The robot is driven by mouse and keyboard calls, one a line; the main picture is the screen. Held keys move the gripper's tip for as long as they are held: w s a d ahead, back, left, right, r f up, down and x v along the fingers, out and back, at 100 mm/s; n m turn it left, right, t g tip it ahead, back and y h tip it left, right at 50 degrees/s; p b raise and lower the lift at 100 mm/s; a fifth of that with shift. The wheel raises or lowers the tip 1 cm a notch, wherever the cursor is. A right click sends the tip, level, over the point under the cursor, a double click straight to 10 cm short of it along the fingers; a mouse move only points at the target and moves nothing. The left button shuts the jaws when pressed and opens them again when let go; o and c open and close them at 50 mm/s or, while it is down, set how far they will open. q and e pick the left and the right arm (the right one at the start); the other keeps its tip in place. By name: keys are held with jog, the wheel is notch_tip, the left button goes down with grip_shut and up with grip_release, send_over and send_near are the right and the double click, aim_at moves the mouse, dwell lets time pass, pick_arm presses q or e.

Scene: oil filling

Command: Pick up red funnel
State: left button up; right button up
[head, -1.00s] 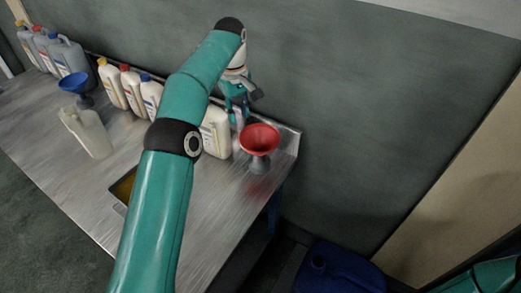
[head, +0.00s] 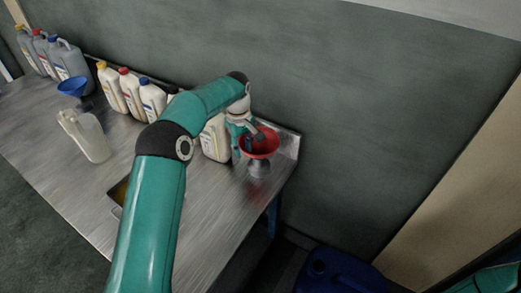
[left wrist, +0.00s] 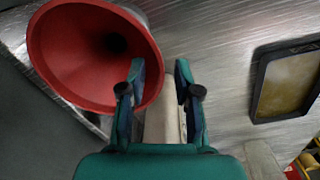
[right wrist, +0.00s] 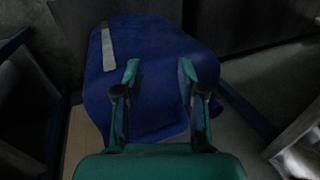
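The red funnel (head: 266,144) stands upright near the right end of the metal table, on a grey holder or spout (head: 260,167). My left gripper (head: 259,138) is over the funnel's left part in the head view. In the left wrist view the funnel (left wrist: 62,50) fills the upper left, and my left gripper (left wrist: 157,80) is open. Its left finger overlaps the funnel's rim in the picture; I cannot tell whether they touch. Nothing shows held between the fingers. My right gripper (right wrist: 158,75) is open and empty, above a blue container.
A white jug (head: 215,140) stands just left of the funnel. More bottles line the wall, and a blue funnel (head: 74,86) and a clear jug (head: 88,138) stand at left. A tray opening (left wrist: 288,83) lies in the table. The blue container (right wrist: 155,60) is on the floor.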

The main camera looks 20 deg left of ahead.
pick_arm(q)
grip_shut()
dwell(0.4)
